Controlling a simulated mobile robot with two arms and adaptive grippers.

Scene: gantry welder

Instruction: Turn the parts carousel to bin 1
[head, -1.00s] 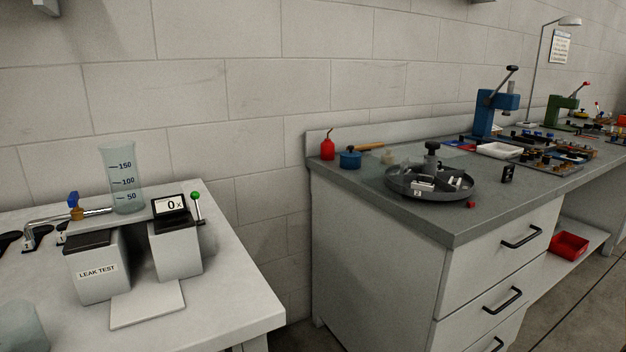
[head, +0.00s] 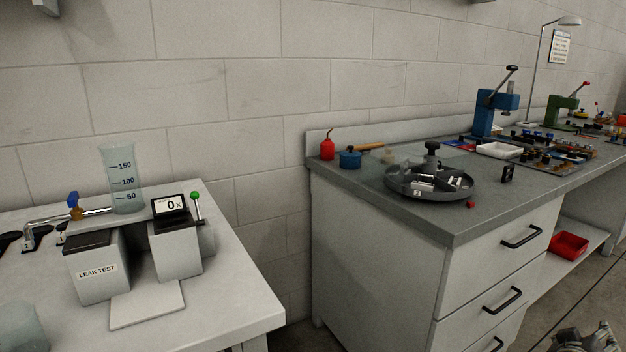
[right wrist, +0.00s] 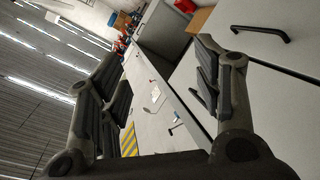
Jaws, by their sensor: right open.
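The parts carousel (head: 402,190) is a round dark grey tray on the near left part of the grey bench top. My right gripper (head: 590,338) shows only partly at the bottom right corner of the head view, well below and right of the carousel. In the right wrist view its two fingers (right wrist: 155,90) are spread wide with nothing between them. My left gripper is not in view.
A drawer cabinet with black handles (head: 521,237) is under the bench. A red bottle (head: 327,147) and blue pot (head: 350,159) stand behind the carousel; a black block (head: 507,174) is to its right. A leak test stand (head: 97,268) occupies the left table.

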